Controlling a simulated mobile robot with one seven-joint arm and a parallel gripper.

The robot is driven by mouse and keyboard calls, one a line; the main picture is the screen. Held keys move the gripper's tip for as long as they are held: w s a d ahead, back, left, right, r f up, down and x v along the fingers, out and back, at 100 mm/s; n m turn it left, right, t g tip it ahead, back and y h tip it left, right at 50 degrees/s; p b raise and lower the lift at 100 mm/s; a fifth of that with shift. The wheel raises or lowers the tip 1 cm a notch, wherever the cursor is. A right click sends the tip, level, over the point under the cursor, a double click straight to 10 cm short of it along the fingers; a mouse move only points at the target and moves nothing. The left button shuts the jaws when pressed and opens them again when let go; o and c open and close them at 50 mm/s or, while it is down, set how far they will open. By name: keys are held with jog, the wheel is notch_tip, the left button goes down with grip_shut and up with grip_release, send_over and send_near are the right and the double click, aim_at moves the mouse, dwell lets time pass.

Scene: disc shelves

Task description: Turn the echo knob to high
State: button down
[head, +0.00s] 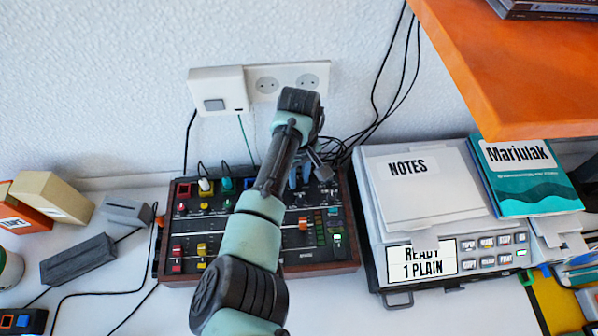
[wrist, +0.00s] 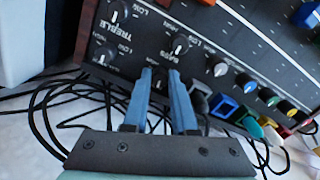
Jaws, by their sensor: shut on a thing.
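The mixer (head: 262,269) is a black panel in a wooden frame on the white desk; it fills the upper part of the wrist view (wrist: 215,40). My gripper (wrist: 162,76) has its two blue fingers closed around a small black knob (wrist: 159,84) near the panel's cable-side edge. The fingers hide part of this knob, its pointer and its label. I can read TREBLE and BASS nearby, but no ECHO label, so I cannot tell which knob this is. In the head view my gripper (head: 300,176) is over the mixer's back right, partly hidden by my arm.
Black cables (wrist: 50,110) tangle along the mixer's back edge, beside coloured plugs (wrist: 245,118). A grey machine (head: 375,255) stands close to the mixer's right. An orange shelf (head: 520,70) overhangs the upper right. Grey boxes (head: 78,262) lie left.

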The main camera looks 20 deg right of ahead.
jog(key=m+p, duration=0.1)
jog(key=m, duration=0.2)
jog(key=shift+m, duration=0.4)
jog(key=m, duration=0.3)
jog(key=shift+m, duration=0.3)
jog(key=m, duration=0.4)
jog(key=shift+p, duration=0.4)
jog(key=shift+w+a+m, duration=0.1)
jog(key=shift+m, duration=1.9)
jog(key=c, duration=1)
grip_release()
jog(key=shift+r, duration=0.1)
